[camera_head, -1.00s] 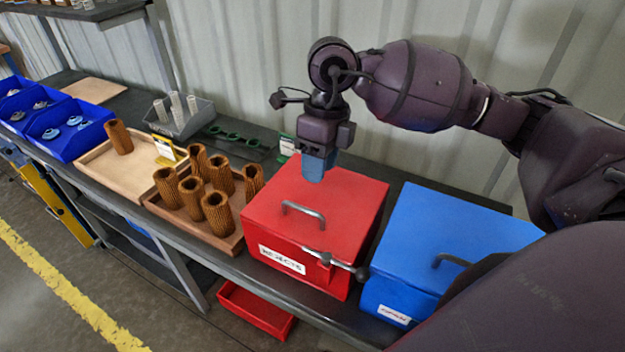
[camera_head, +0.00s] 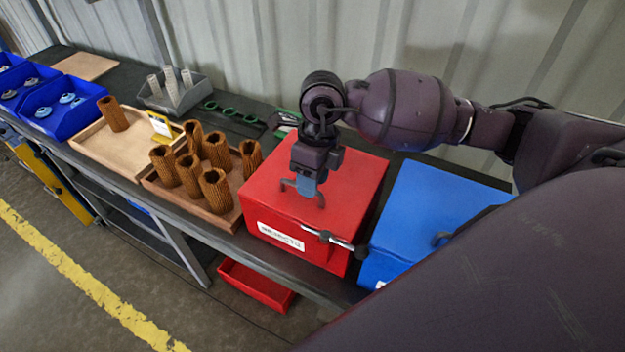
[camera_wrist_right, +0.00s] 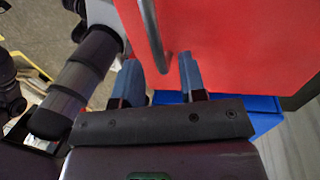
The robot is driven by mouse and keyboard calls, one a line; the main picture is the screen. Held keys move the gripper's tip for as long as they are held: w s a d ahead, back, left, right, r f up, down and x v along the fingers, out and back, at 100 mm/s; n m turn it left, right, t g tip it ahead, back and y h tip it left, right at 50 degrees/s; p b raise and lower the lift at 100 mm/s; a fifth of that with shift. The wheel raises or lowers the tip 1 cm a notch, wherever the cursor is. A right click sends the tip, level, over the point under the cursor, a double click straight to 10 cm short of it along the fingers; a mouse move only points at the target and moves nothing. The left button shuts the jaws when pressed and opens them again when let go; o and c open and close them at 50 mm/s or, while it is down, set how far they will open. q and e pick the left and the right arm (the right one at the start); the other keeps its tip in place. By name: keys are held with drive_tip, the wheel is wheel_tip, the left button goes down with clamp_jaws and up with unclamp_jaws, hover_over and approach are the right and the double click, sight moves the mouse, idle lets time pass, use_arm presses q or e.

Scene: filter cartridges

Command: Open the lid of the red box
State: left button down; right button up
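The red box (camera_head: 270,208) stands on the bench with its lid (camera_head: 352,180) closed. Contact with the handle cannot be told. My left gripper is not in view.
A blue box (camera_head: 415,215) stands close to the right of the red box. A wooden tray (camera_head: 222,218) with several brown cartridges is close on the left. A red bin (camera_head: 255,285) sits below.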

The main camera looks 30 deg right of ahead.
drive_tip(key=shift+a+f, duration=0.1)
drive_tip(key=shift+f, duration=0.35)
clamp_jaws()
drive_tip(key=shift+r, duration=0.1)
